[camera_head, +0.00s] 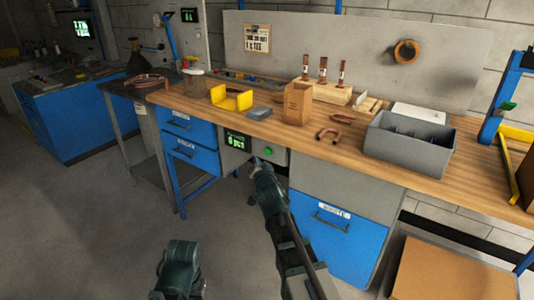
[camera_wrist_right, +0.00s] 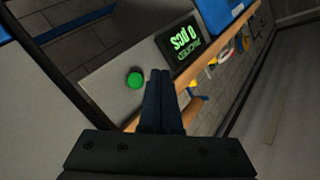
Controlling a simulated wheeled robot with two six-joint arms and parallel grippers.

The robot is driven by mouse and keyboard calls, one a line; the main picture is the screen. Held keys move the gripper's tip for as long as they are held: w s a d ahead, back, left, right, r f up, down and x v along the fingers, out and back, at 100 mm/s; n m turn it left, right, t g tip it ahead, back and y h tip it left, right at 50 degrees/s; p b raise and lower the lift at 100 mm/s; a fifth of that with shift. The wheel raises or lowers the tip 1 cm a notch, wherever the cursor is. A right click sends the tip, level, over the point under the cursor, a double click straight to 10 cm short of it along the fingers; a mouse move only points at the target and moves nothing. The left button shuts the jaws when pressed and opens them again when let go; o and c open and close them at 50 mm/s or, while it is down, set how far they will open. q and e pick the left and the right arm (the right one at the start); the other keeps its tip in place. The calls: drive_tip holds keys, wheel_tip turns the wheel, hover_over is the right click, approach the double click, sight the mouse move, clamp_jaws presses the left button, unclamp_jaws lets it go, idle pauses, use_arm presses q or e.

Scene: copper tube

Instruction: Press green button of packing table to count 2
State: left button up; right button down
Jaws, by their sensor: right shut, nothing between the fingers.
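The green button (camera_head: 268,150) sits on the grey front panel of the packing table (camera_head: 300,170), right of a small display (camera_head: 237,141) with green digits. In the right wrist view the green button (camera_wrist_right: 134,80) is round and unobstructed, and the display (camera_wrist_right: 180,42) appears, upside down, to read 0 pcs. My right gripper (camera_head: 257,161) is shut and empty, just in front of the panel. In the wrist view its fingertips (camera_wrist_right: 159,73) appear beside the button, between it and the display; I cannot tell the remaining depth.
The wooden tabletop holds a yellow holder (camera_head: 232,99), a cardboard box (camera_head: 297,104), copper fittings (camera_head: 335,134) and a grey bin (camera_head: 408,150). Blue drawers (camera_head: 190,127) are left of the panel; a blue drawer front (camera_head: 335,230) is below right. A carton (camera_head: 450,272) stands at lower right.

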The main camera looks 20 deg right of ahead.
drive_tip(key=shift+w+d, duration=0.55)
drive_tip(key=shift+d, duration=0.2)
drive_tip(key=shift+w+d, duration=0.55)
drive_tip(key=shift+d, duration=0.15)
drive_tip(key=shift+w+d, duration=0.15)
idle(1.1)
drive_tip(key=shift+w+d, duration=0.1)
drive_tip(key=shift+d, duration=0.1)
drive_tip(key=shift+w+d, duration=0.35)
drive_tip(key=shift+d, duration=0.05)
idle(0.8)
idle(0.3)
drive_tip(key=shift+s+a, duration=0.6)
drive_tip(key=shift+a, duration=0.15)
drive_tip(key=shift+s+a, duration=0.8)
drive_tip(key=shift+a, duration=0.2)
drive_tip(key=shift+s+a, duration=0.75)
drive_tip(key=shift+a, duration=0.2)
idle(0.9)
